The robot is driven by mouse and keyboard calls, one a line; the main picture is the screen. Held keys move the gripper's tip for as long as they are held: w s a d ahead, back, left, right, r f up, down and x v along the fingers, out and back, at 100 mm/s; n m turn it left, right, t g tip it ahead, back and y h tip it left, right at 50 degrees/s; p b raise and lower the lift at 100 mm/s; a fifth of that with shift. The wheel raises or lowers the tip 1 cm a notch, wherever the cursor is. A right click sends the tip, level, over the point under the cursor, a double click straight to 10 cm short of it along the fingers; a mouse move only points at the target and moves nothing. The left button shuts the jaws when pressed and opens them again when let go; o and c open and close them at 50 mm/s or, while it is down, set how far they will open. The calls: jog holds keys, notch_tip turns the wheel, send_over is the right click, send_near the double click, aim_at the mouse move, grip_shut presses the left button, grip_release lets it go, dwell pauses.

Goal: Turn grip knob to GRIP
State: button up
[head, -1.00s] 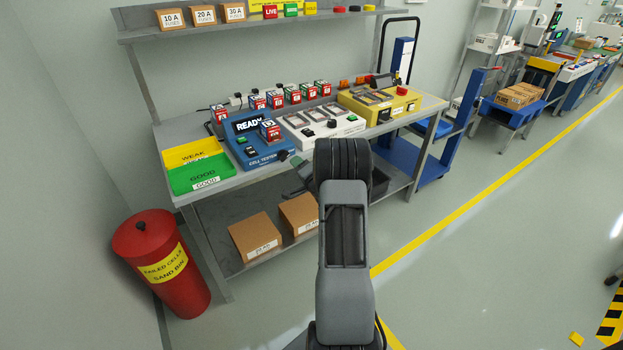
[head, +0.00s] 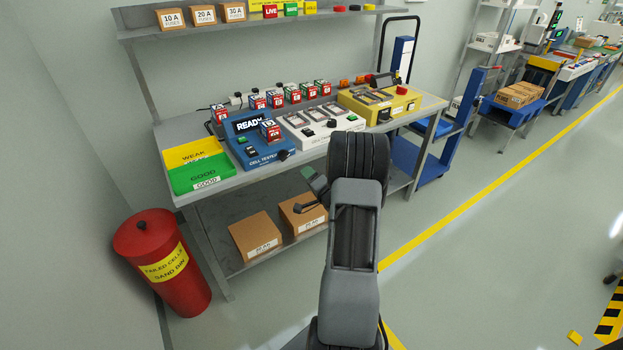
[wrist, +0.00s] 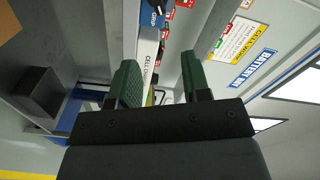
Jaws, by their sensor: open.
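The blue cell tester (head: 258,140) stands on the bench, with a lit READY display and a red-and-white cell on top. A black knob (head: 282,155) sits at the right of its front face.
A white panel (head: 320,126) and a yellow unit (head: 380,104) with a red button stand right of the tester. Yellow and green trays (head: 200,178) lie left. Cardboard boxes (head: 256,237) sit on the lower shelf. A red bin (head: 160,260) stands at left.

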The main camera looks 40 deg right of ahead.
jog(key=shift+s, duration=0.35)
jog(key=shift+s, duration=0.1)
dwell(0.4)
jog(key=s+a, duration=0.2)
jog(key=s, duration=1.1)
jog(key=shift+s, duration=0.25)
